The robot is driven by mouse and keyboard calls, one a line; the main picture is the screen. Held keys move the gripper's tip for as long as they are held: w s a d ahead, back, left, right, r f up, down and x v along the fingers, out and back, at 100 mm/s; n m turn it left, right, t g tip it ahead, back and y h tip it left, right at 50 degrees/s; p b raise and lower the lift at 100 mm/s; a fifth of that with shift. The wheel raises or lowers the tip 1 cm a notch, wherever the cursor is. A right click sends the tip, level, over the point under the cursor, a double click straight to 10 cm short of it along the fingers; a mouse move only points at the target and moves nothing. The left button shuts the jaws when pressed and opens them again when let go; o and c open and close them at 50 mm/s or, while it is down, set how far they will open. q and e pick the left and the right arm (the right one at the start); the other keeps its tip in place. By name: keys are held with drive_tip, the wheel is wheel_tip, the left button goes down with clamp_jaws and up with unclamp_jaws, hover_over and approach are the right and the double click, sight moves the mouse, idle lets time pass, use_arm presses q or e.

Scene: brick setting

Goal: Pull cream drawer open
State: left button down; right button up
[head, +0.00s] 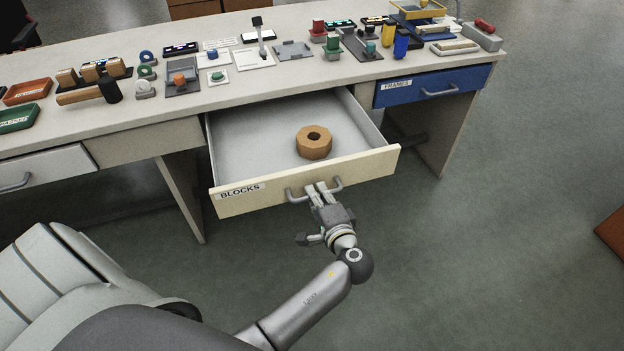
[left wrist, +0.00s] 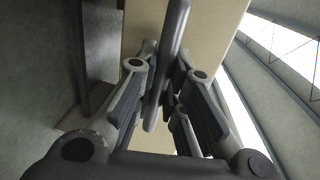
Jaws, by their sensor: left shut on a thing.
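The cream drawer (head: 240,202), labelled BLOCKS, is pulled well out from the desk in the head view. A brown ring-shaped block (head: 314,142) with a hole lies inside it. My left gripper (head: 319,190) is at the drawer's front, shut on its grey bar handle (head: 336,184). The left wrist view shows the handle (left wrist: 175,50) between the fingers, with the cream drawer front (left wrist: 215,25) behind. My right gripper is not in view.
The desk top (head: 240,93) carries many small coloured parts and trays. A blue drawer (head: 415,88) labelled FRAMES is at the right, and a pale drawer (head: 50,167) is at the left; both look shut.

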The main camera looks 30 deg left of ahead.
use_arm(q)
drive_tip(key=shift+v, duration=0.95)
drive_tip(key=shift+f, duration=0.15)
drive_tip(key=c, duration=1.5)
unclamp_jaws()
drive_tip(key=v, duration=0.7)
drive_tip(key=shift+s+d, duration=0.2)
